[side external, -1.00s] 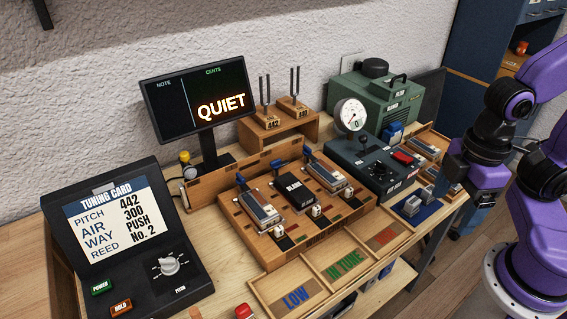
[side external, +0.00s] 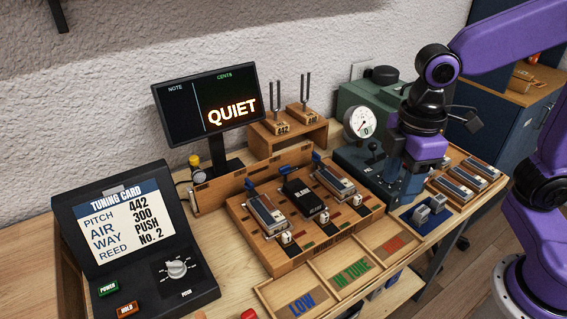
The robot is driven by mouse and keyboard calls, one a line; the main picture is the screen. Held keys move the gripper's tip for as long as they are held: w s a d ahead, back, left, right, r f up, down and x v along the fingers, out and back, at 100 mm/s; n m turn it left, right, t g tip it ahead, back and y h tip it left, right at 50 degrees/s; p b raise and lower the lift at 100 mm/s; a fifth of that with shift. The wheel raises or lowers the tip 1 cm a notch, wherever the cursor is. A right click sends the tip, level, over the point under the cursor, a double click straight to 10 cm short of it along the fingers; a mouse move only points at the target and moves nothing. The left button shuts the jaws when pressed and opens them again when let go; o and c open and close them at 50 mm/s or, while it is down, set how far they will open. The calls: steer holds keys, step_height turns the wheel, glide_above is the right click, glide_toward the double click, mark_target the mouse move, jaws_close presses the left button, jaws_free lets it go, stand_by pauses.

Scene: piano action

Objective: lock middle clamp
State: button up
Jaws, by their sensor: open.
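The wooden work block (side external: 300,235) has three bays in a row. The middle bay holds a black piece labelled BLANK (side external: 305,199), and the bays beside it hold metal-topped reed pieces, the left one (side external: 266,213) and the right one (side external: 336,181). A small blue clamp lever (side external: 285,168) stands behind the middle bay. Similar blue levers stand behind the left bay (side external: 250,186) and right bay (side external: 316,158). The middle lever is too small to tell locked or unlocked. My gripper (side external: 403,196) is open, points down over the dark blue control box, right of the block, touching no clamp.
The control box (side external: 358,165) with its gauge (side external: 360,123) stands behind and right of the block. Sorting trays (side external: 345,270) lie in front. A monitor reading QUIET (side external: 207,104) and tuning forks (side external: 280,103) stand behind. A blue mat (side external: 425,216) holds grey pieces.

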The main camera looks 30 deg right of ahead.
steer(key=w+a+r+n, duration=0.1)
steer(key=w+a, duration=0.2)
steer(key=w, duration=0.6)
steer(key=w+a+r+n, duration=0.1)
steer(key=w+a+r, duration=0.15)
steer(key=w, duration=0.65)
steer(key=n, duration=0.2)
glide_toward(283, 167)
step_height(283, 167, down, 9)
steer(key=shift+w+r, duration=0.1)
steer(key=shift+r, duration=0.1)
steer(key=shift+c, duration=0.3)
jaws_close()
